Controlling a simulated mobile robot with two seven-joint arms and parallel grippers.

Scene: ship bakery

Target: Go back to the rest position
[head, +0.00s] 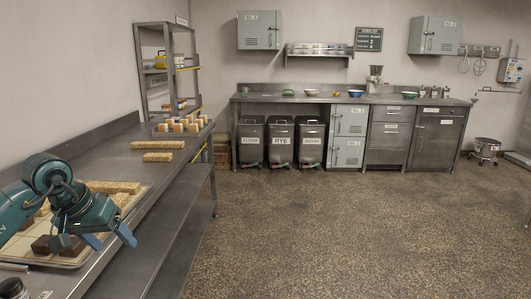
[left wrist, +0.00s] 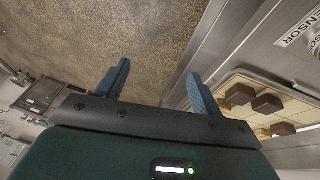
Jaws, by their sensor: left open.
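My left gripper (head: 96,240) is at the lower left of the head view, at the front edge of the steel counter (head: 145,190), beside a tray. Its two blue fingers stand apart with nothing between them; in the left wrist view the open fingers (left wrist: 158,82) point out over the speckled floor (left wrist: 155,40). The tray (head: 80,262) holds dark brown blocks (head: 42,244) and pale pieces, partly hidden behind my left arm. The tray also shows at the right of the left wrist view (left wrist: 285,85). My right gripper is in neither view.
Long pale loaves (head: 158,145) and several small loaves lie farther along the counter. Bins (head: 281,142) and cabinets (head: 347,136) line the back wall. The floor (head: 320,225) in the middle is clear.

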